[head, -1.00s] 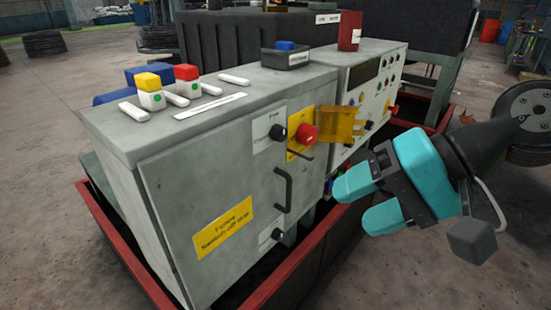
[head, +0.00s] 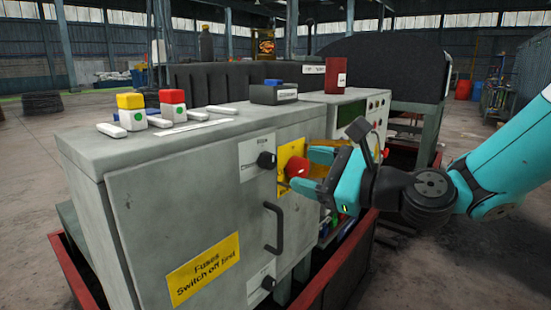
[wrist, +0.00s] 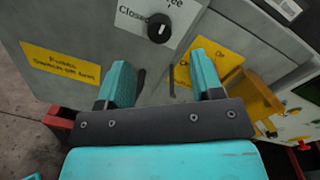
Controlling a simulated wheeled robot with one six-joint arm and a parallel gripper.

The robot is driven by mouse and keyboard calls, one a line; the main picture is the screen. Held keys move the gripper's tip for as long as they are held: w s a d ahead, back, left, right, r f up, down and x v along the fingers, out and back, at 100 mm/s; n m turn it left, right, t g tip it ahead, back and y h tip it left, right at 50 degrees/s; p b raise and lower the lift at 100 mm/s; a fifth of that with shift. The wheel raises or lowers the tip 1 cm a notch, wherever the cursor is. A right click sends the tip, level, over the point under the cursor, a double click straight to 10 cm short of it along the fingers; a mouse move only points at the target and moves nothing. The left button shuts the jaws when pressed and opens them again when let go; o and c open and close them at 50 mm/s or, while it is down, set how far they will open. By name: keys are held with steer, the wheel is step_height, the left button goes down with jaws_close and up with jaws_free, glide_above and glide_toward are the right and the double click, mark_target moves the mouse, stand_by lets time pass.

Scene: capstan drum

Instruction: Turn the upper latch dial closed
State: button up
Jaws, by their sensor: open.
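The upper latch dial (head: 267,160) is a black round knob on a white label on the grey cabinet door, near the door's upper right corner. In the wrist view the dial (wrist: 159,28) shows ahead, beyond the gap between my fingertips, with the word "Closed" at its left. A pale mark shows on the knob; its exact setting is too small to tell. My gripper (head: 312,171) is open and empty, to the right of the dial and apart from it, in front of the yellow plate. Both fingers also show in the wrist view (wrist: 162,78).
A red knob (head: 297,167) on a yellow plate (head: 284,186) sits close to my fingertips; in the wrist view a finger partly covers the plate. A yellow flap (wrist: 260,100) sticks out at right. A black door handle (head: 273,228) and lower dial (head: 268,284) are below.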

mark_target(272, 161)
steer(key=p+x, duration=0.1)
steer(key=x, duration=0.6)
steer(key=shift+w+a, duration=0.2)
steer(key=shift+a, duration=0.05)
steer(key=c, duration=0.9)
